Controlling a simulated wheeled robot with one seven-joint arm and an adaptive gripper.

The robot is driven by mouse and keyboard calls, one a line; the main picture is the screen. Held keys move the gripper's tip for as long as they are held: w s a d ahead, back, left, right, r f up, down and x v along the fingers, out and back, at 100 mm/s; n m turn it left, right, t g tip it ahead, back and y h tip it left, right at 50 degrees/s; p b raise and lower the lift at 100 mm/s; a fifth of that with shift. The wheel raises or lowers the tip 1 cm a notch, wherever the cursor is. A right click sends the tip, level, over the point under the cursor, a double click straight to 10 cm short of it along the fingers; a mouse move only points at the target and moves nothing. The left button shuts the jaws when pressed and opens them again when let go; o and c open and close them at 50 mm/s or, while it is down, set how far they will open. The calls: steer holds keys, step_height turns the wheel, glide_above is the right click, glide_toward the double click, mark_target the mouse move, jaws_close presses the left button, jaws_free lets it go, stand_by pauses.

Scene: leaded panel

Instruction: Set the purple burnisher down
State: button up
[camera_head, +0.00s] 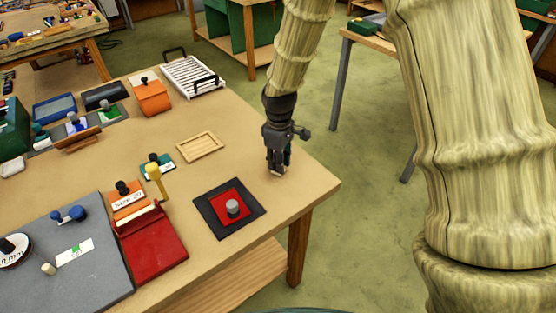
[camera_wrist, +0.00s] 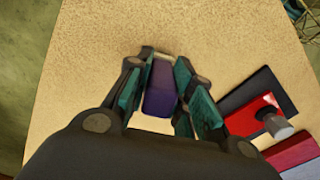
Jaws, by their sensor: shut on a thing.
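My gripper (camera_head: 278,160) points down over the bare right part of the wooden table (camera_head: 310,178), near its right edge. In the wrist view my gripper (camera_wrist: 162,90) is shut on the purple burnisher (camera_wrist: 160,88), which sits between the two green-padded fingers. A pale tip of the burnisher shows beyond the fingers, close to the table top. I cannot tell whether it touches the wood. In the head view the fingers hide most of the burnisher.
A black mat with a red square (camera_head: 217,197) and a grey knob (camera_head: 233,207) lies left of my gripper. A shallow wooden tray (camera_head: 200,146) is farther left. The table around my gripper is clear.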

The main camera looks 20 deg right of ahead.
steer(key=shift+f, duration=0.2)
steer(key=o, duration=0.9)
steer(key=shift+o, duration=0.2)
steer(key=shift+r+b, duration=1.5)
steer(key=shift+r, duration=4.7)
